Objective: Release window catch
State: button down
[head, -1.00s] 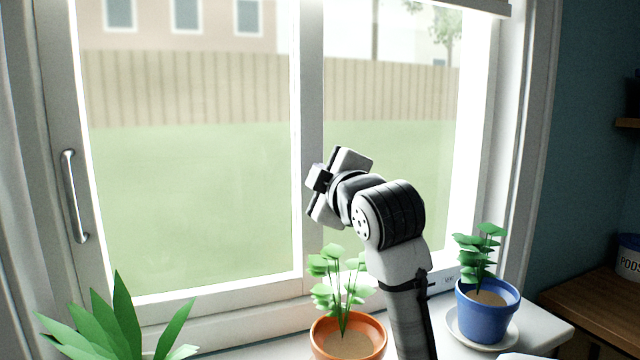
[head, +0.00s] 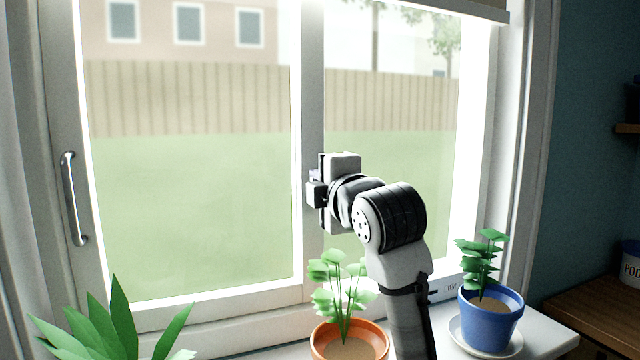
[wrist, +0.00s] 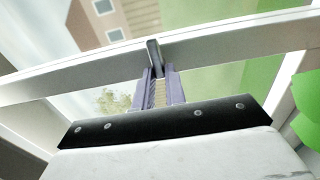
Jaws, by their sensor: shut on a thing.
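The sliding window's catch shows in the wrist view as a small dark grey lever (wrist: 153,52) on the pale middle stile (wrist: 215,42). My gripper (wrist: 160,90) is shut on the catch, with its two purple-grey fingers close together on either side of the lever's near end. In the head view my gripper (head: 315,189) is against the middle stile (head: 311,90), about halfway up the window. There its body hides the catch, so the catch's exact angle cannot be told.
A terracotta pot plant (head: 349,340) stands on the sill below my arm. A blue pot plant (head: 490,318) on a saucer is to the right, and a leafy plant (head: 120,325) is at lower left. A vertical metal handle (head: 73,198) is on the left window frame.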

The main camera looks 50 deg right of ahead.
jog(key=shift+f, duration=0.1)
jog(key=c, duration=1.4)
grip_release()
jog(key=shift+c, duration=0.2)
jog(key=b+v, duration=0.3)
jog(key=v, duration=1.1)
